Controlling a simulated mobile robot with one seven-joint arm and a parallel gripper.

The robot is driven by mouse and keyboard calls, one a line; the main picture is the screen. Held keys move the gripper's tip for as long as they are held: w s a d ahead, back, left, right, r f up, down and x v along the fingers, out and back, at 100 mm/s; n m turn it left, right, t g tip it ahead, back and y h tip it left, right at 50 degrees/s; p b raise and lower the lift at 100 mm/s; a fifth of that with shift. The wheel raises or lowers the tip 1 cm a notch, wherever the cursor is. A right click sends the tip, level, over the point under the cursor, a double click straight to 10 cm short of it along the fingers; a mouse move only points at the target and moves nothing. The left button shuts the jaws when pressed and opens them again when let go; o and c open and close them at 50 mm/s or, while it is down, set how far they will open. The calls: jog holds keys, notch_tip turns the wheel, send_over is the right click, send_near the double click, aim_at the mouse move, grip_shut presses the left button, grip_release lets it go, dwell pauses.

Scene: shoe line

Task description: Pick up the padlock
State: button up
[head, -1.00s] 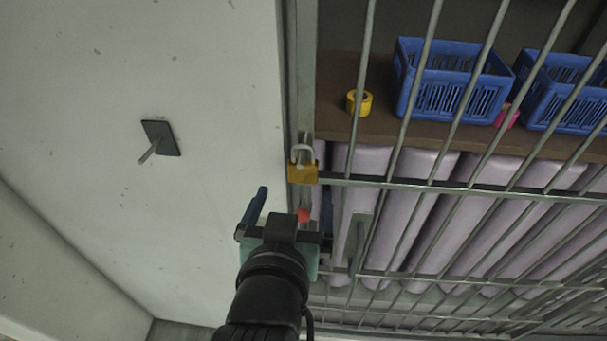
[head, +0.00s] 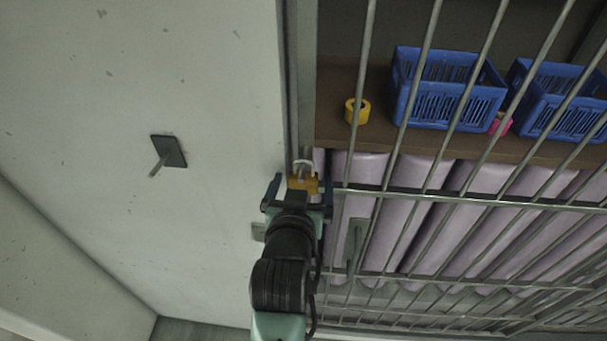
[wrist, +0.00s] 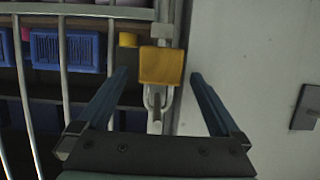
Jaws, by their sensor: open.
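The padlock (head: 303,184) has a yellow-brown body and a pale metal shackle. It hangs at the edge of the barred gate, beside the pale wall panel. In the wrist view the padlock (wrist: 161,66) is between and just beyond the fingertips, its shackle pointing down in that picture. My gripper (head: 300,184) is open in front of the padlock, one finger on each side of it. In the wrist view my gripper (wrist: 160,75) shows both blue fingers apart, with a gap to the padlock on each side. The lower padlock body is partly hidden by my gripper in the head view.
The metal bars (head: 440,194) of the gate run right of the padlock. Behind them are blue crates (head: 447,90), a yellow tape roll (head: 357,111) and lilac rolls (head: 355,205). A dark plate with a peg (head: 169,151) sticks out from the left wall panel.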

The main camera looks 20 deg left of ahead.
jog(key=shift+c, duration=0.2)
grip_shut()
dwell(0.4)
jog(key=shift+r, duration=0.15)
jog(key=s+d, duration=0.2)
jog(key=s, duration=0.6)
jog(key=s+d+r+p, duration=0.1)
jog(key=s+d, duration=0.2)
jog(key=s, duration=0.6)
jog(key=shift+s+r, duration=0.15)
